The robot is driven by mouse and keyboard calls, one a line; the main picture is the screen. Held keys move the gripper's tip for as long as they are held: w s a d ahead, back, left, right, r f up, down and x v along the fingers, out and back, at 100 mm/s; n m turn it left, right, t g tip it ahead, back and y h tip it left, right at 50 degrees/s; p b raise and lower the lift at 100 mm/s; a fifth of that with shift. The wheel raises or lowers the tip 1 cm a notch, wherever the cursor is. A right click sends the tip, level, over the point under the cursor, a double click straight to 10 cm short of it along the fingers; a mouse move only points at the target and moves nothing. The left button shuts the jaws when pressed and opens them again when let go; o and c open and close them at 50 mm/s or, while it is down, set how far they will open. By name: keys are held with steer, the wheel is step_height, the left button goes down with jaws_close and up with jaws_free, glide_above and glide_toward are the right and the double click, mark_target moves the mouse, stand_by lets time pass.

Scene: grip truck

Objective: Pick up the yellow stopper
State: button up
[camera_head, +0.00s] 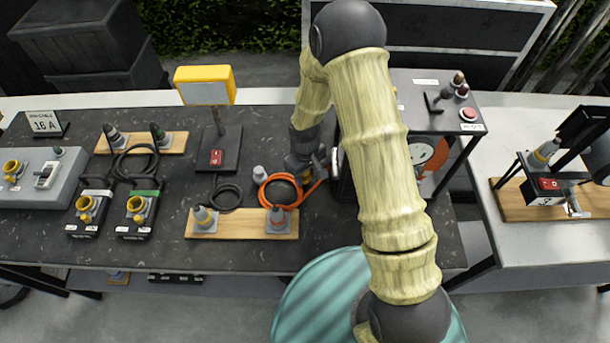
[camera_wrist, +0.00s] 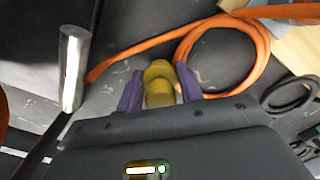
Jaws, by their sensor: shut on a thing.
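The yellow stopper (camera_wrist: 158,85) shows in the wrist view between the two purple fingers of my gripper (camera_wrist: 159,92). The fingers are shut on it, one on each side. The dark table top lies below it; I cannot tell whether the stopper still touches it. In the head view my gripper (camera_head: 303,172) is over the dark table, right beside the orange cable loop, and the arm hides much of that spot. The stopper can hardly be made out there.
An orange cable (camera_head: 264,190) loops beside my gripper and shows in the wrist view (camera_wrist: 262,40). A wooden board (camera_head: 240,232) with grey plugs lies in front. A metal cylinder (camera_wrist: 72,70) stands at left in the wrist view. A black stand (camera_head: 432,120) is to the right.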

step_height(320, 180, up, 9)
steer(key=shift+r+b, duration=0.1)
steer(key=shift+b, duration=0.6)
steer(key=shift+s, duration=0.1)
